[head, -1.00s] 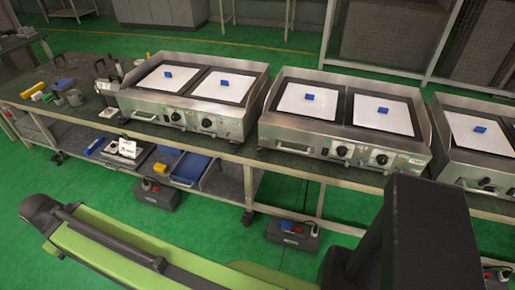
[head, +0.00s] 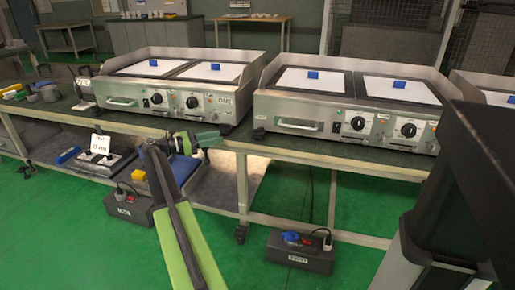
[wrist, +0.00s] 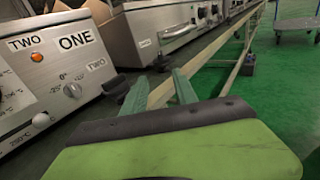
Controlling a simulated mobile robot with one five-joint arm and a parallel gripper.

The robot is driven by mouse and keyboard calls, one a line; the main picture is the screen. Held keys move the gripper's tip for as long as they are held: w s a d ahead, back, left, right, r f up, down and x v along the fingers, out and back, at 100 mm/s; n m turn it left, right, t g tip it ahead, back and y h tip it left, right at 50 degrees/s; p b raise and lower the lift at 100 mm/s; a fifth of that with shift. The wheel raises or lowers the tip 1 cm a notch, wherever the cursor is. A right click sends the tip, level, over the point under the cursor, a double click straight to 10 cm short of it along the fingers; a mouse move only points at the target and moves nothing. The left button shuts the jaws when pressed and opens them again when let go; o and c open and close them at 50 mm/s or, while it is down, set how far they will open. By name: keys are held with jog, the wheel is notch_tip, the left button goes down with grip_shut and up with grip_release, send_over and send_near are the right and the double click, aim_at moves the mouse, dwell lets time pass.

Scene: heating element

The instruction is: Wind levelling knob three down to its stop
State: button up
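Two steel griddles stand on the long bench, the left griddle (head: 170,98) and the middle griddle (head: 310,115). A dark round foot or knob (head: 259,134) shows under the middle griddle's left front corner; I cannot read a number on it. In the wrist view, a black foot or knob (wrist: 117,88) sits under the corner of the near griddle (wrist: 60,75), which has labels reading ONE and TWO. I cannot tell which knob is three. My gripper (head: 212,140) is at the bench's front edge before the left griddle. In the wrist view its green fingers (wrist: 160,92) are apart and empty.
The bench's front rail (head: 300,157) runs just below the griddles. A card on a stand (head: 101,144) and a blue bin (head: 177,172) are on the lower shelf. Black boxes (head: 300,250) lie on the green floor. A cart (wrist: 298,25) stands far off.

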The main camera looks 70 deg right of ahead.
send_near(257, 129)
jog(key=shift+g, duration=0.3)
jog(key=x, duration=1)
jog(key=shift+w+d+f, duration=0.2)
jog(key=shift+d+f, duration=0.1)
jog(key=shift+d, duration=0.15)
jog(key=shift+c, duration=0.2)
